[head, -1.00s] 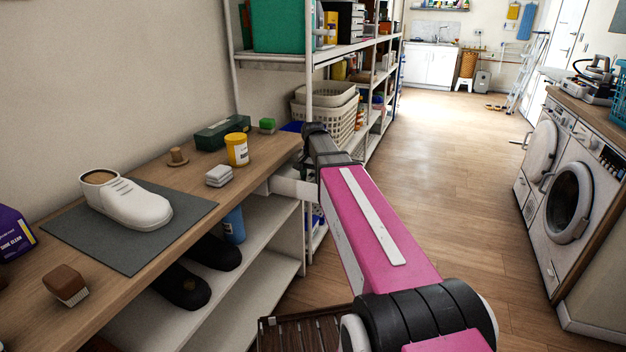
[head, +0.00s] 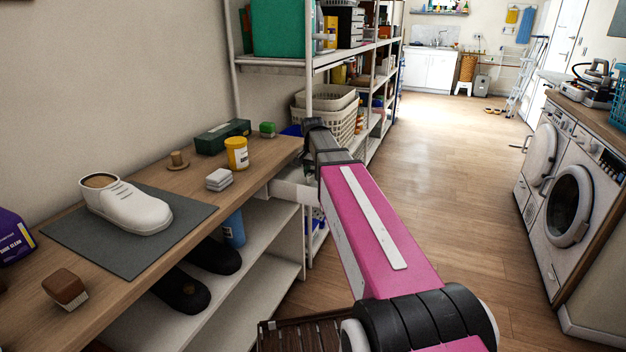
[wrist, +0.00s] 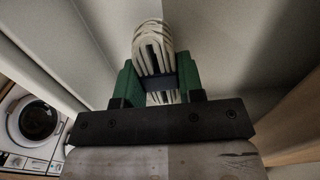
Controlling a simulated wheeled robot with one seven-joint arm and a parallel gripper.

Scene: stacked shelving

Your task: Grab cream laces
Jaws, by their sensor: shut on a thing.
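In the wrist view, a looped bundle of cream laces (wrist: 154,45) with a dark band around its middle sits between the green finger pads of my gripper (wrist: 155,85). The gripper is shut on the bundle; its looped top stands up past the fingertips. Pale walls lie close around it, and it seems to be in or just over the open white drawer (head: 292,191) at the bench's end. In the head view my pink arm hides most of the gripper and the laces.
The wooden bench (head: 200,180) holds a white shoe (head: 135,208) on a grey mat (head: 95,243), a yellow jar (head: 237,153), a green box (head: 222,136) and a brush (head: 65,287). Metal shelving (head: 310,90) stands close beyond the arm. The floor to the right is clear up to the washing machines (head: 568,205).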

